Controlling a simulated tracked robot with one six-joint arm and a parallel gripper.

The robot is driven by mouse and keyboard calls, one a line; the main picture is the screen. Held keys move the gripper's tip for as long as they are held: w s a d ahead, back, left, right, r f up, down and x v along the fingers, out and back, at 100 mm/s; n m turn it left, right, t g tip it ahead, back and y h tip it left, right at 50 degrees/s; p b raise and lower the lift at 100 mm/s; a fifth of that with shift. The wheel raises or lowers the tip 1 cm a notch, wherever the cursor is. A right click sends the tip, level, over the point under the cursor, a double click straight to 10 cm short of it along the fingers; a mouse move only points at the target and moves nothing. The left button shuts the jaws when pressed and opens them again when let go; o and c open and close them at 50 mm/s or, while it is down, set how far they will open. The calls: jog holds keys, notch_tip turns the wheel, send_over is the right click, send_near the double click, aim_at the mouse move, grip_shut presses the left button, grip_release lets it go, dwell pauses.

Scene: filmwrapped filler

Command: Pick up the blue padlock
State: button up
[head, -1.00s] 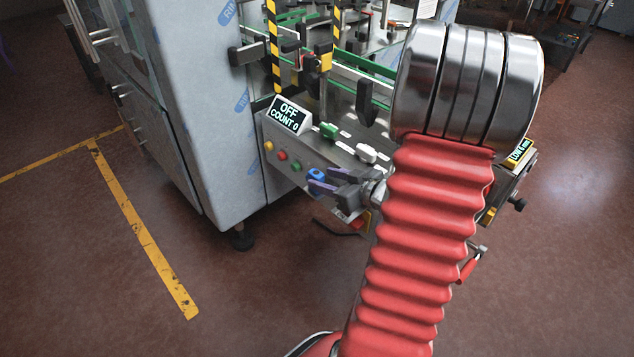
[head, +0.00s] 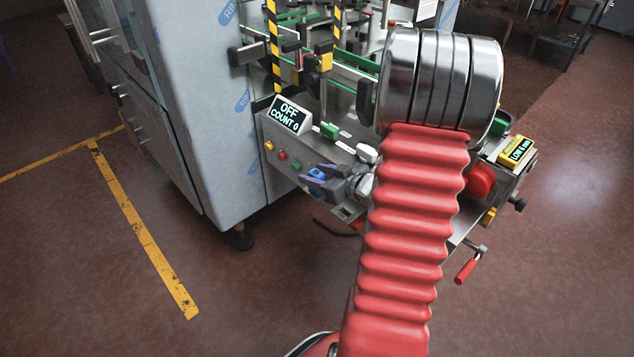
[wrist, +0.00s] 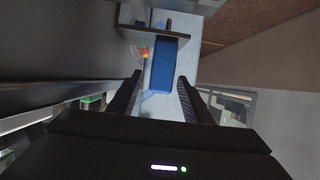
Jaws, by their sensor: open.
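The blue padlock (head: 316,172) shows at the front of the machine's control panel, just beyond my gripper's fingers.
The control panel has a display (head: 290,115) reading OFF, COUNT 0, and small coloured buttons (head: 283,155). A green block (head: 329,130) and a white knob (head: 367,153) sit above. A large red knob (head: 481,182) and a red-handled crank (head: 466,270) are at right. Floor at left is open.

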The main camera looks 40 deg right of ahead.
jog(key=shift+c, duration=0.4)
grip_shut()
jog(key=shift+r, duration=5.05)
jog(key=shift+s+d, duration=0.1)
